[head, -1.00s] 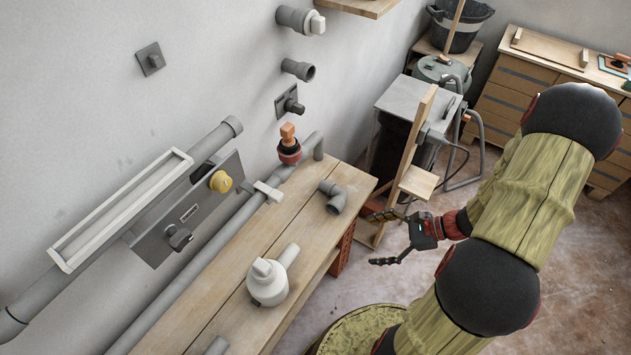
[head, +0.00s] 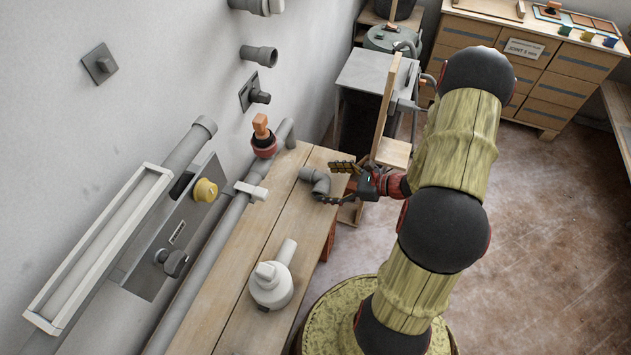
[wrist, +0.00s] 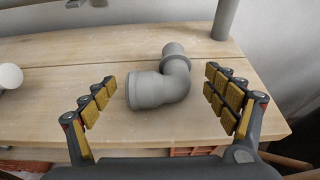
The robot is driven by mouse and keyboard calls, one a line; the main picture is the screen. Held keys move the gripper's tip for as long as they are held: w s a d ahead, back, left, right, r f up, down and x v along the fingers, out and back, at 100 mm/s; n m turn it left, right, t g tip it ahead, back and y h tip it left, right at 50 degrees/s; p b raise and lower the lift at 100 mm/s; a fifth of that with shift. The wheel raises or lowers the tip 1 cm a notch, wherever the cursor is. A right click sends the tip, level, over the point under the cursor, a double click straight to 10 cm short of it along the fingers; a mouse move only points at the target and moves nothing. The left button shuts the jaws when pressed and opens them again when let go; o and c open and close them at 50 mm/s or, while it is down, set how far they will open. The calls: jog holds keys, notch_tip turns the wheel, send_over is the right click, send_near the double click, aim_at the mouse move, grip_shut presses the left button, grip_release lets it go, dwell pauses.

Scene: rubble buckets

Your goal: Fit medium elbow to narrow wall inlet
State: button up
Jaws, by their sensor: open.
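A grey elbow pipe (head: 316,181) lies on the wooden bench (head: 222,317) near its right end. In the wrist view the elbow (wrist: 160,88) lies between the two open fingers, with its wide socket toward the left finger and its bend near the right finger. My gripper (head: 337,183) is open at the elbow, and the wrist view shows my gripper (wrist: 163,95) with no clear contact. On the wall, a grey pipe stub (head: 259,55) points out, with another stub on a square plate (head: 257,95) below it. I cannot tell which is the narrow inlet.
A white capped fitting (head: 271,285) stands on the bench. A long grey pipe (head: 208,258) runs along the wall side, with a red-collared valve (head: 263,138). A wooden post stand (head: 389,110) rises just behind my gripper.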

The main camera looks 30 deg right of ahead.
aim_at(322, 182)
jog(key=shift+x, duration=1.25)
jog(key=c, duration=0.3)
jog(key=c, duration=1)
jog(key=shift+r, duration=0.6)
notch_tip(322, 182, up, 2)
jog(key=shift+r+p, duration=0.2)
jog(key=shift+p, duration=0.8)
jog(key=s+d+r+p, duration=0.1)
jog(key=s+r, duration=0.2)
jog(key=s, duration=0.1)
jog(key=s+d+r+p, duration=0.1)
jog(key=s+r+p, duration=0.1)
jog(key=s, duration=0.3)
jog(key=s+r+p, duration=0.2)
jog(key=s+r, duration=0.2)
jog(key=s, duration=0.1)
jog(key=shift+d+r, duration=0.15)
jog(key=shift+d, duration=0.25)
